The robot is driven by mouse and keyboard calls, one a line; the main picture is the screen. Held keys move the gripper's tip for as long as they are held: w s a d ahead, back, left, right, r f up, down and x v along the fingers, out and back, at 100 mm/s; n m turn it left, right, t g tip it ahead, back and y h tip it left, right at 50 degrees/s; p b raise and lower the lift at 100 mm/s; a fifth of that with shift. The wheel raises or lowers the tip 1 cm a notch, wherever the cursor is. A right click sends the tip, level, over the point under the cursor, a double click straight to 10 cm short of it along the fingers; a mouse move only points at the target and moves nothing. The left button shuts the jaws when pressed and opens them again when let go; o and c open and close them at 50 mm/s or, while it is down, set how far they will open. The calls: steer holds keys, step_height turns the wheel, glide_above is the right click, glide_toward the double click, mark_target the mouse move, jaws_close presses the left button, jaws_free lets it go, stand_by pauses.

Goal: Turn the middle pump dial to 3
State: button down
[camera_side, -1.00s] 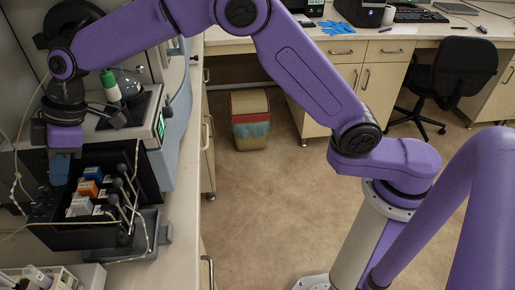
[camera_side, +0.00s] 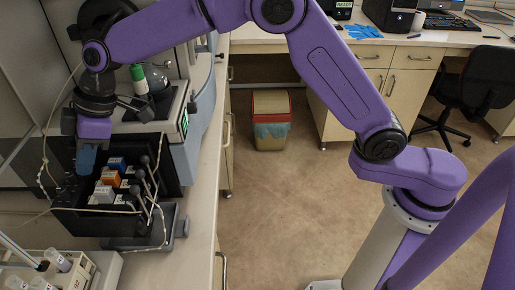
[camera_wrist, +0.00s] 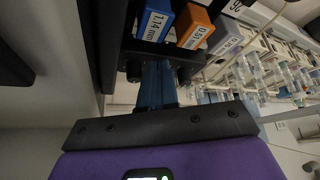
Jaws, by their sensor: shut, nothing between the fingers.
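The pump (camera_side: 95,222) is a black box on the bench at the left in the side view. It carries a blue block (camera_side: 117,163), an orange block (camera_side: 110,179) and a white block (camera_side: 103,195). In the wrist view, the blue block (camera_wrist: 155,22) reads 1.14 mm and the orange block (camera_wrist: 194,30) reads 0.51 mm. My gripper (camera_side: 86,165) points down at the pump's left side, level with the blocks. Its blue fingers (camera_wrist: 157,82) are shut and empty, close to the pump. The middle dial cannot be made out; the fingers cover that area. Its setting is not readable.
Black levers and thin tubes (camera_side: 150,185) stand on the pump's right side. The spectrometer (camera_side: 180,120), with a green-capped bottle (camera_side: 138,75), stands behind. A rack with vials (camera_side: 50,268) is in front. The grey panel lies close to my gripper's left.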

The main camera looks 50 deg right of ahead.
steer(key=shift+d+r, duration=0.2)
steer(key=shift+w+d+r, duration=0.1)
steer(key=shift+r, duration=2.7)
steer(key=s+d+f+m+h, duration=0.1)
steer(key=s+d+f, duration=0.3)
steer(key=s+d, duration=1.2)
steer(key=s+d+f+m+g+h, duration=0.1)
steer(key=s+d+f+h, duration=0.3)
steer(key=s+d, duration=1.3)
steer(key=d, duration=0.5)
steer(key=shift+d, duration=0.4)
